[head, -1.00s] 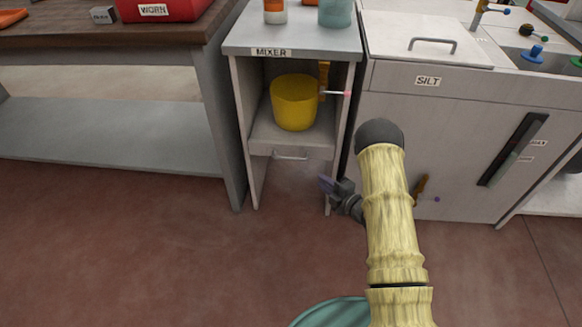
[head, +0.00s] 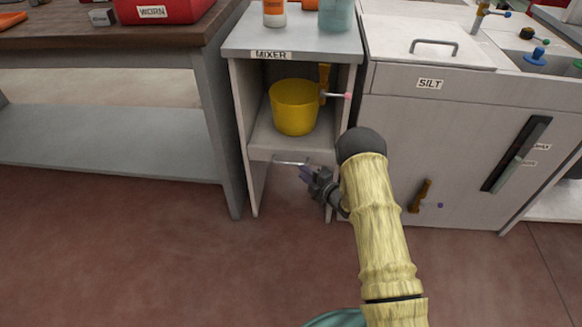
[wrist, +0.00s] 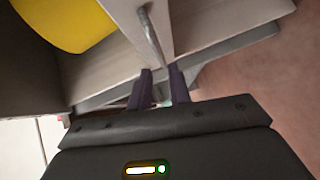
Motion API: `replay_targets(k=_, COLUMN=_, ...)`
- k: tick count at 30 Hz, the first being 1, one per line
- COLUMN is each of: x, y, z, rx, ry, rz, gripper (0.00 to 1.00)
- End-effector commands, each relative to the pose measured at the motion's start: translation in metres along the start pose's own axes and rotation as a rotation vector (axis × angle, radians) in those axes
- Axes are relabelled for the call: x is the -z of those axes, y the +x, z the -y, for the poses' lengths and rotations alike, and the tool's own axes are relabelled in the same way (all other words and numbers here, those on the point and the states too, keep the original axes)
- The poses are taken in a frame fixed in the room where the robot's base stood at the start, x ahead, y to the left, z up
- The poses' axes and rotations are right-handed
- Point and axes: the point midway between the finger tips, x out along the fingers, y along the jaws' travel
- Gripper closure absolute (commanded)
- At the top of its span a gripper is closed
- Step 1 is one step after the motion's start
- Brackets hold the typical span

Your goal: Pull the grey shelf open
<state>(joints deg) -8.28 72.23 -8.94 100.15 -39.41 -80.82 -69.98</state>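The grey shelf (head: 263,138) sits inside the open cabinet marked MIXER, with a yellow bucket (head: 295,108) standing on it. A thin metal bar handle (head: 289,162) is on the shelf's front; it also shows in the wrist view (wrist: 150,35). My gripper (head: 304,173) is just below and at the right end of this handle. In the wrist view its two dark purple fingers (wrist: 161,75) are apart, with a gap between them. The handle's near end lies at or just beyond the fingertips; I cannot tell whether it is between them.
The cabinet's right side wall (head: 347,110) stands close beside my arm. The SILT cabinet (head: 450,140) is to the right, a workbench (head: 100,130) to the left. Floor in front is clear.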

Motion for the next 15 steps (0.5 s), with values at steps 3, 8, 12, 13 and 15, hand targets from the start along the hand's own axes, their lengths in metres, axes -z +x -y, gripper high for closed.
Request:
replay_targets(k=3, x=0.0, y=0.022, z=0.002, rx=-0.002, ry=-0.003, rz=0.0, gripper=0.8)
replay_targets(k=8, x=0.0, y=0.05, z=0.002, rx=-0.003, ry=-0.002, rz=-0.001, gripper=0.8)
replay_targets(k=12, x=-0.001, y=0.069, z=0.002, rx=-0.001, ry=-0.002, rz=0.0, gripper=0.8)
replay_targets(k=13, x=0.0, y=0.072, z=0.002, rx=-0.001, ry=-0.002, rz=0.0, gripper=0.8)
replay_targets(k=15, x=-0.001, y=0.076, z=0.001, rx=-0.001, ry=-0.001, rz=0.001, gripper=0.8)
